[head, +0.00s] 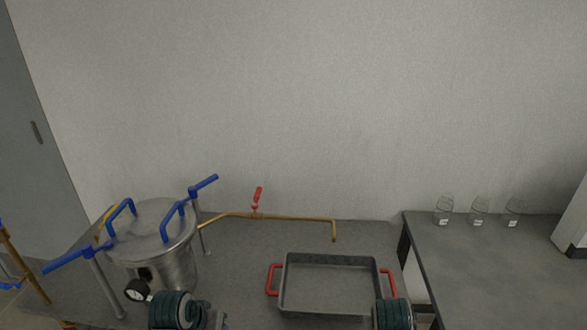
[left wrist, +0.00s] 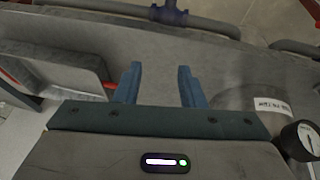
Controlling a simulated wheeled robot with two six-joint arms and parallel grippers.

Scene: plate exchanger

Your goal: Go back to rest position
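My left gripper (left wrist: 159,88) is open and empty in the left wrist view, its two blue fingers spread apart over the grey table surface. In the head view, a dark teal part of my left arm (head: 172,310) shows at the bottom, in front of the metal pot. A similar part of my right arm (head: 393,313) shows at the bottom, by the tray's right handle. My right gripper's fingers do not show in either view.
A metal pot (head: 178,262) with blue handles and a gauge (head: 137,290) stands left. A brass pipe (head: 290,217) with a red valve lever (head: 258,195) runs toward a grey tray (head: 330,259) with red handles. Three glasses (head: 479,211) stand on the right table (head: 490,265).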

